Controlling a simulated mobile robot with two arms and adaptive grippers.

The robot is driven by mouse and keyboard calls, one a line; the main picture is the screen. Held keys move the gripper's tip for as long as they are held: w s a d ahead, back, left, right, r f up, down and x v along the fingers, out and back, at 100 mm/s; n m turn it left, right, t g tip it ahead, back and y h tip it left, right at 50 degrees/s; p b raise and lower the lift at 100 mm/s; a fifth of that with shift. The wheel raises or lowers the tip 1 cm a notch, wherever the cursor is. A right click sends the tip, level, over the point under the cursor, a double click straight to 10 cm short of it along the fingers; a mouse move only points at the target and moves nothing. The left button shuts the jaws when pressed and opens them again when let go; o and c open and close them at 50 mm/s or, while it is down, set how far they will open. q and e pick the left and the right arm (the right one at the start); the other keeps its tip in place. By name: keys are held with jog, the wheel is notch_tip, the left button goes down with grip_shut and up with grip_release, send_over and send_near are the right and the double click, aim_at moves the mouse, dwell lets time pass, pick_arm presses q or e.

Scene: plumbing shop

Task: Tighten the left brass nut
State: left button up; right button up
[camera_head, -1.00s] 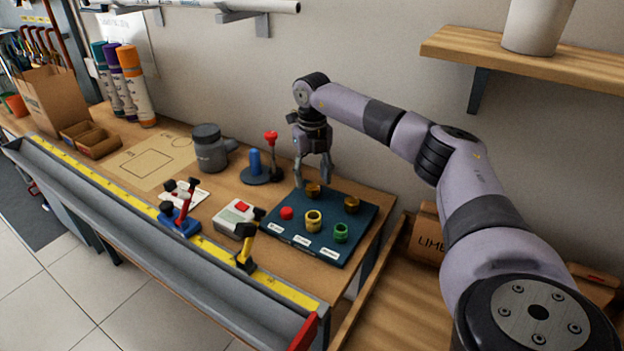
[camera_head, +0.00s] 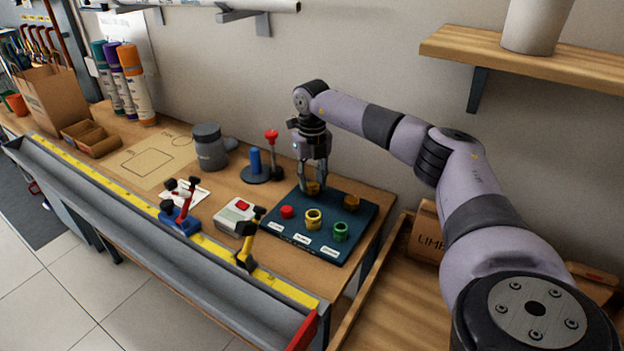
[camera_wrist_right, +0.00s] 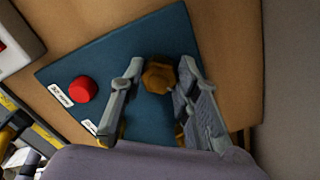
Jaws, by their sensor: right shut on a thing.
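The left brass nut (camera_head: 313,188) is at the back of the dark blue board (camera_head: 352,256). My right gripper (camera_head: 313,190) reaches down over it from above, with one finger on each side, and is shut on it. In the right wrist view the hexagonal brass nut (camera_wrist_right: 160,77) sits between the two fingers of the gripper (camera_wrist_right: 160,72). A second brass nut (camera_head: 351,202) stands to its right on the board. My left gripper is not in view.
A blue post on a round base (camera_head: 256,166) and a grey canister (camera_head: 209,148) stand left of the arm. The wall is close behind.

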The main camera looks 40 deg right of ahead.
jog(key=c, duration=0.3)
jog(key=shift+c, duration=0.2)
